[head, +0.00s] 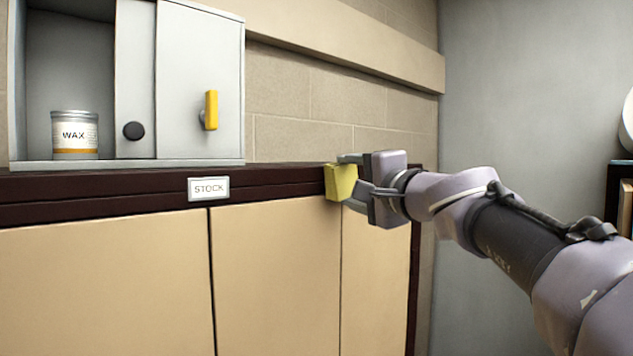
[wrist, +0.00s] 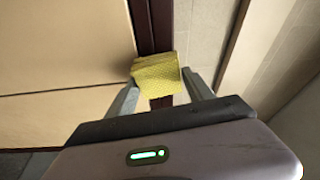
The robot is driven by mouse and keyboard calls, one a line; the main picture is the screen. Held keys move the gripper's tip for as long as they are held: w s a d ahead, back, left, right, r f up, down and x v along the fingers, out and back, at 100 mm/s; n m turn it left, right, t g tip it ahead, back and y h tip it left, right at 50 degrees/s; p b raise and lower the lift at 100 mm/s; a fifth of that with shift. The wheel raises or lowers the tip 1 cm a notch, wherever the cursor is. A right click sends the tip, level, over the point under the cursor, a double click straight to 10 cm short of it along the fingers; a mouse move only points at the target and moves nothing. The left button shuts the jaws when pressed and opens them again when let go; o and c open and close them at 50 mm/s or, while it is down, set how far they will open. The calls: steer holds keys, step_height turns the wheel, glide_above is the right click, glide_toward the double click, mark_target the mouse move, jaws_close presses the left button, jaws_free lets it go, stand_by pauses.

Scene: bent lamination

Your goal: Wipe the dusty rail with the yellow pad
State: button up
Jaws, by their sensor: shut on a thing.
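The yellow pad (head: 341,182) is held between the fingers of my gripper (head: 352,176), at the right part of the dark rail (head: 110,196). The rail runs along the top front of the cabinet. In the wrist view, the pad (wrist: 156,73) sits between both fingers of my gripper (wrist: 160,88) and overlaps the dark rail (wrist: 152,25). The pad looks to be against or very near the rail; I cannot tell if it touches. Dust on the rail cannot be made out in these frames.
Tan cabinet doors (head: 275,270) lie below the rail, with a STOCK label (head: 208,188) on it. A grey wall cabinet (head: 178,80) with a yellow handle (head: 210,110) and a wax tin (head: 75,134) stands above left. A dark shelf (head: 620,190) is at far right.

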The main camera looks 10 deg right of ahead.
steer(key=shift+w+a, duration=0.2)
steer(key=shift+w, duration=0.1)
steer(key=w+d, duration=0.2)
steer(key=d, duration=0.2)
steer(key=shift+s+a+b, duration=0.3)
steer(key=shift+s+a, duration=0.05)
steer(key=shift+a, duration=0.35)
steer(key=shift+s+a+b, duration=0.25)
steer(key=shift+s+a, duration=0.05)
steer(key=shift+a, duration=0.4)
steer(key=shift+s+a+b, duration=0.3)
steer(key=shift+s+a, duration=0.05)
steer(key=shift+a, duration=0.35)
steer(key=shift+d, duration=0.1)
steer(key=shift+s+d+b, duration=0.25)
steer(key=shift+s+b, duration=0.05)
steer(key=shift+b, duration=0.05)
steer(key=s+d+b, duration=0.1)
steer(key=s, duration=0.1)
steer(key=s+d, duration=0.1)
steer(key=shift+s+d+b, duration=0.35)
steer(key=shift+s+d, duration=0.05)
